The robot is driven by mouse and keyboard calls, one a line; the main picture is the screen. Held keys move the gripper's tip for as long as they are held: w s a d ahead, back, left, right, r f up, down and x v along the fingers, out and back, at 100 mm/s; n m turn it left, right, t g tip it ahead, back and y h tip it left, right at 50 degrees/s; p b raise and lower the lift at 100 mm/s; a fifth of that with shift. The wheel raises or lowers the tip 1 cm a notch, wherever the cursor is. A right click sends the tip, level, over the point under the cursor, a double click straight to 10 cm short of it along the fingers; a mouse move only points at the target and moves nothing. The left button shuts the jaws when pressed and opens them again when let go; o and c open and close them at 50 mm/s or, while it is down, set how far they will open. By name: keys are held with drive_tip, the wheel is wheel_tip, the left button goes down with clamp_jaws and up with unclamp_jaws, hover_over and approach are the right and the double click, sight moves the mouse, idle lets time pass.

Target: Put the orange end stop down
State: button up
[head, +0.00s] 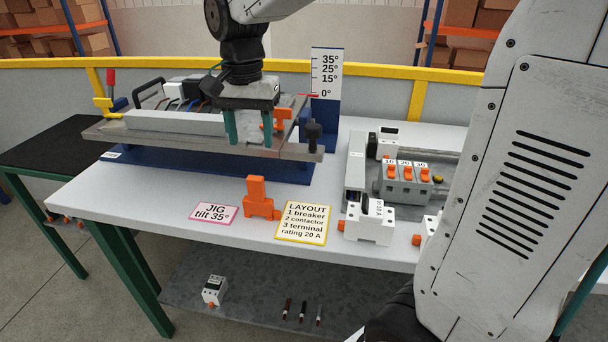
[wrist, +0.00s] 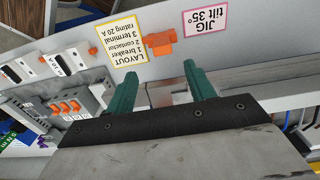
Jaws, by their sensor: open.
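An orange end stop (head: 258,197) stands on the white table between the pink card and the yellow card. It also shows in the wrist view (wrist: 160,39), beyond my fingertips and apart from them. My gripper (head: 248,138) has two green fingers spread apart over the front right part of the jig (head: 292,152). In the wrist view the gap between my fingers (wrist: 160,84) holds no orange piece. A second orange piece (head: 281,117) shows on the jig just behind my right finger; I cannot tell whether they touch.
The pink jig card (head: 213,213) reads tilt 35°. The yellow layout card (head: 304,222) lies beside the end stop. A scale board (head: 326,75) and a dark knob (head: 314,132) stand right of my gripper. Breakers (head: 369,222) and terminals (head: 404,184) fill the table's right side.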

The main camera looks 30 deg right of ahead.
drive_tip(key=s+d+f+n, duration=0.1)
drive_tip(key=s+n, duration=0.3)
drive_tip(key=s, duration=0.7)
drive_tip(key=s+d+f+n+t, duration=0.1)
drive_tip(key=s+n, duration=0.3)
drive_tip(key=s, duration=0.8)
drive_tip(key=shift+d+f+n, duration=0.4)
drive_tip(key=shift+d, duration=0.3)
